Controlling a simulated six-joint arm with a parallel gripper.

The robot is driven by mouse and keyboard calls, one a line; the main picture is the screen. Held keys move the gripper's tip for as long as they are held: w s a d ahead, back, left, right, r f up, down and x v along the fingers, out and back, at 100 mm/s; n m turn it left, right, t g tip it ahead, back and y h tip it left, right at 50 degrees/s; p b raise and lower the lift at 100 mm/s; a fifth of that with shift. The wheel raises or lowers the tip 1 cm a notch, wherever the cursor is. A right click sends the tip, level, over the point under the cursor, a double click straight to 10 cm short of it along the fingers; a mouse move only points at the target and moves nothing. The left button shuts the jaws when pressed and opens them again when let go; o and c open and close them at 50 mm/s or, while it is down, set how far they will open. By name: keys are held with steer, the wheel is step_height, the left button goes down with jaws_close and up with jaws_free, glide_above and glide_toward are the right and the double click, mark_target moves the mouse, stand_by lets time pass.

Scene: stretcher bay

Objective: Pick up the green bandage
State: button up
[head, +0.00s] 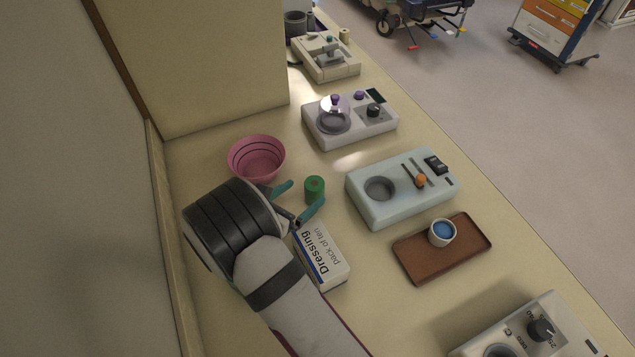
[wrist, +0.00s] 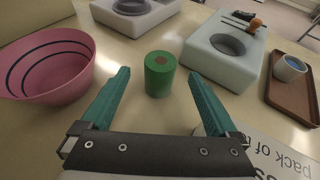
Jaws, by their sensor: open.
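The green bandage (head: 314,189) is a small upright roll with a brown centre on its top, standing on the counter. In the wrist view the green bandage (wrist: 160,74) stands just ahead of my gripper, between the lines of its two fingers. My gripper (head: 308,194) has teal fingers spread apart, one on either side of the bandage's near side. In the wrist view my gripper (wrist: 158,80) is open and empty.
A pink bowl (head: 256,158) stands left of the bandage. A Dressing box (head: 322,258) lies close by my gripper. A pale blue device (head: 400,205) is to the right, with a brown tray (head: 415,262) holding a cup (head: 442,232). A white device (head: 348,135) stands behind.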

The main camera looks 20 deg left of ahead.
mark_target(321, 180)
steer(key=x, duration=0.9)
steer(key=shift+w, duration=0.1)
steer(key=c, duration=1.5)
steer(key=shift+r, duration=0.1)
